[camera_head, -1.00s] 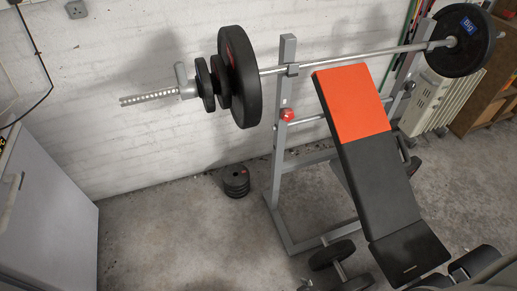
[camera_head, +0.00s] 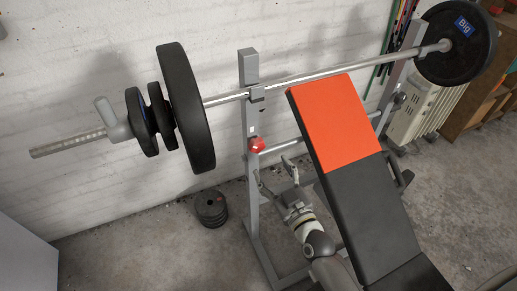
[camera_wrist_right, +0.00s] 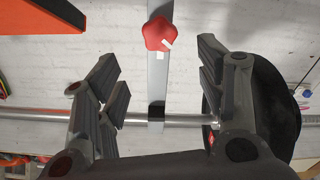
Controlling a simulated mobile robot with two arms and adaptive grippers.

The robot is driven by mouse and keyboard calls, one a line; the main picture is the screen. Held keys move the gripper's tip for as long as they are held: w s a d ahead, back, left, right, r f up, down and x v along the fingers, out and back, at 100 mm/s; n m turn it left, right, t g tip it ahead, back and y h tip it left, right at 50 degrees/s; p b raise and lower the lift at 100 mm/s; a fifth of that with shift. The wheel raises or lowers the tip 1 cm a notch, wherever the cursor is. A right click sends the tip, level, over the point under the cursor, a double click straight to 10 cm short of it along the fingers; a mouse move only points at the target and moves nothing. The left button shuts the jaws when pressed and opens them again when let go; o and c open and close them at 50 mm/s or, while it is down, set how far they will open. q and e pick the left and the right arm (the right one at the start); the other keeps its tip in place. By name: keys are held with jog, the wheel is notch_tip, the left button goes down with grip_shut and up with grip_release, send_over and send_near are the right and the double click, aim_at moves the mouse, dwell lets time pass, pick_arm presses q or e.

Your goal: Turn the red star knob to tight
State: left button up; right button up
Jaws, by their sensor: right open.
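The red star knob (camera_head: 256,145) sits on the grey upright (camera_head: 250,100) of the weight bench rack, below the barbell. In the right wrist view the knob (camera_wrist_right: 158,34) is at the top centre, with a small white mark on its lower right. My right gripper (camera_head: 276,173) is open and empty, a little below and to the right of the knob in the head view. Its fingers (camera_wrist_right: 165,85) are spread wide in the wrist view, with the knob beyond them and not touched. My left gripper is not in view.
The barbell (camera_head: 330,72) with black plates (camera_head: 187,108) crosses above the knob. The bench with its orange pad (camera_head: 338,122) stands just right of my right arm. Small stacked weights (camera_head: 211,208) lie on the floor to the left. The white wall is behind the rack.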

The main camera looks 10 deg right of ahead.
aim_at(258, 147)
jog(key=w, duration=0.2)
jog(key=w+a, duration=0.1)
jog(key=w, duration=0.2)
jog(key=shift+w, duration=0.3)
jog(key=w, duration=0.3)
jog(key=shift+w+a, duration=0.2)
jog(key=shift+a, duration=0.15)
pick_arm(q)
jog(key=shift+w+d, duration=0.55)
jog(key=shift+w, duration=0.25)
pick_arm(e)
jog(key=shift+w+a, duration=0.15)
jog(key=shift+w, duration=0.4)
jog(key=c, duration=1)
